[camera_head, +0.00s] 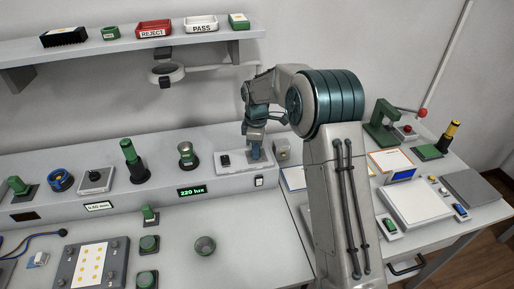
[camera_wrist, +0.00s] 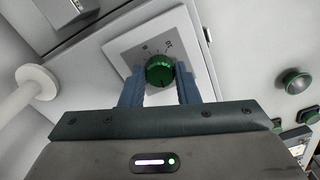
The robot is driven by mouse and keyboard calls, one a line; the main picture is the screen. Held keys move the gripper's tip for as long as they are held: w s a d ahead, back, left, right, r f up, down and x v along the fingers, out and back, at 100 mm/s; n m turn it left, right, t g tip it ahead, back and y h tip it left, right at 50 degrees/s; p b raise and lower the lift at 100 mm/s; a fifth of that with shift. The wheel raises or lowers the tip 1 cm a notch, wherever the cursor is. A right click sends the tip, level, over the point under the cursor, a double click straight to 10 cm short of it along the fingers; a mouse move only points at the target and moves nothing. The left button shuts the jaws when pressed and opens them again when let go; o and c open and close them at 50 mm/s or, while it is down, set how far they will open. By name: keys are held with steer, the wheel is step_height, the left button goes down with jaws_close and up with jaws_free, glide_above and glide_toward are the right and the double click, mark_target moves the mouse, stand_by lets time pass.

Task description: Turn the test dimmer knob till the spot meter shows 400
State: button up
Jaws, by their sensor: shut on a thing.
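The green dimmer knob (camera_wrist: 160,71) sits on a pale square plate with dial marks, seen in the wrist view. My gripper (camera_wrist: 158,88) has its two blue fingers on either side of the knob and is shut on it. In the head view my gripper (camera_head: 255,151) reaches down to the white plate (camera_head: 232,168) on the raised ledge, and the knob itself is hidden there. The spot meter display (camera_head: 192,191) on the front of the ledge reads 220 lux in green digits.
A rocker switch (camera_head: 259,182) is right of the display, and a small grey box (camera_head: 281,152) stands close right of my gripper. A ring lamp (camera_head: 166,73) hangs below the shelf with the REJECT bin (camera_head: 153,29) and PASS bin (camera_head: 201,24).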

steer(key=shift+m, duration=0.3)
steer(key=m+b, duration=0.1)
steer(key=m, duration=0.2)
steer(key=shift+m+b, duration=0.5)
steer(key=shift+m, duration=1.3)
steer(key=o, duration=1)
steer(key=shift+c, duration=0.2)
steer(key=shift+r, duration=0.15)
step_height(320, 180, up, 14)
steer(key=b, duration=0.1)
steer(key=shift+f, duration=0.2)
